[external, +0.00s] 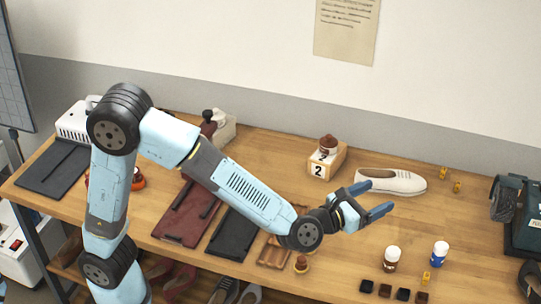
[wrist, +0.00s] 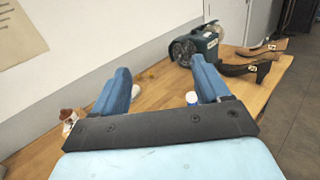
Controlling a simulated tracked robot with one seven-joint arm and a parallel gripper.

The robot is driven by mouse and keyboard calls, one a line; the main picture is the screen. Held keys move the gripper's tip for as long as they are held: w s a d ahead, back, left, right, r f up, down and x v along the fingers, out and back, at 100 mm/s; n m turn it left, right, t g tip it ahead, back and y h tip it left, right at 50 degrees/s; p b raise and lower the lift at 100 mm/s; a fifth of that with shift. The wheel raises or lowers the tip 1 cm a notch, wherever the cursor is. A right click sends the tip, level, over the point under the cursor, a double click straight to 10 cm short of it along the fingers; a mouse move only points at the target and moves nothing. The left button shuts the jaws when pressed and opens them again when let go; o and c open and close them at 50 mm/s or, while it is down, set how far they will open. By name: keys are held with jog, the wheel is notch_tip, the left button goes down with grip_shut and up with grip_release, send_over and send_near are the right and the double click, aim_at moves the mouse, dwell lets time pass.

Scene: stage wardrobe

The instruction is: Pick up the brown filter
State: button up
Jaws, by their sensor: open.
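My gripper (external: 377,198) is open and empty above the right part of the table, its fingers pointing right; in the wrist view its blue fingers (wrist: 160,68) stand wide apart. Several small dark squares lie in a row at the front edge, including a brown one (external: 385,290) and a black one (external: 366,286). I cannot tell for sure whether a brown square is the brown filter. The row is below and in front of my gripper in the external view and is not visible in the wrist view.
A white-capped brown bottle (external: 391,260) and a blue-and-white bottle (external: 440,254) stand behind the squares.

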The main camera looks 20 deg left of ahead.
send_near(388, 256)
jog(key=x, duration=0.7)
jog(key=shift+s+r, duration=0.1)
jog(key=shift+r, duration=0.1)
jog(key=shift+f+x, duration=0.15)
jog(key=shift+x, duration=1.2)
jog(key=shift+f+x, duration=0.1)
jog(key=shift+x, duration=1.25)
jog(key=c, duration=1)
jog(key=shift+r, duration=0.1)
jog(key=shift+c, duration=0.2)
